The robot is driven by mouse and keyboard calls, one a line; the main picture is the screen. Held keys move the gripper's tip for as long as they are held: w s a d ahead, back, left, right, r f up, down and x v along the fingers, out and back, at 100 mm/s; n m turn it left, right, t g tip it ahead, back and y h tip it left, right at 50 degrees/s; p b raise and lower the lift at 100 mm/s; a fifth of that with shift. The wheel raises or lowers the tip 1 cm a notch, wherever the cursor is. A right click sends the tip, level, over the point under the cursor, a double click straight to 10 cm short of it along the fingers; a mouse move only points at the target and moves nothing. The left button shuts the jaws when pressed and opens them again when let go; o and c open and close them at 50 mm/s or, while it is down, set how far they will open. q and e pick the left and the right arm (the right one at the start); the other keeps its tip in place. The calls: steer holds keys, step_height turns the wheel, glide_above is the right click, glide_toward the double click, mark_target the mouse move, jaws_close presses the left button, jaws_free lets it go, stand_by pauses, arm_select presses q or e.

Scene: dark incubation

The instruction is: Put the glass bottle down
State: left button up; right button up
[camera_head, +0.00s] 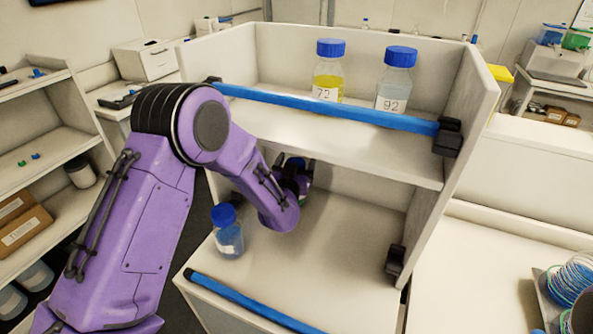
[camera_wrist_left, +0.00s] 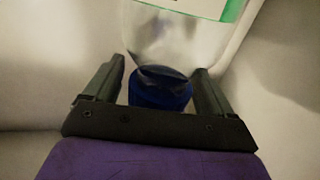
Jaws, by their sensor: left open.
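A clear glass bottle with a blue cap and a green-edged label (camera_wrist_left: 185,38) is between the fingers of my left gripper (camera_wrist_left: 160,70) in the left wrist view. The fingers are open, one on each side of its neck and cap, with gaps beside the cap. In the head view this gripper (camera_head: 299,172) is inside the lower shelf compartment, towards the back. The bottle's blue cap (camera_head: 295,162) shows there; most of its body is hidden behind my wrist. The bottle's base and its contact with the shelf are hidden. My right gripper is not in view.
Another blue-capped bottle (camera_head: 228,240) stands at the front left of the lower shelf (camera_head: 345,235), close to my forearm. Two labelled bottles, one yellow (camera_head: 327,85) and one clear (camera_head: 391,92), stand on the upper shelf behind a blue rail (camera_head: 330,108). The lower shelf's right side is clear.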

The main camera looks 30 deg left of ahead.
arm_select(q)
steer(key=b+v, duration=0.3)
steer(key=v, duration=0.9)
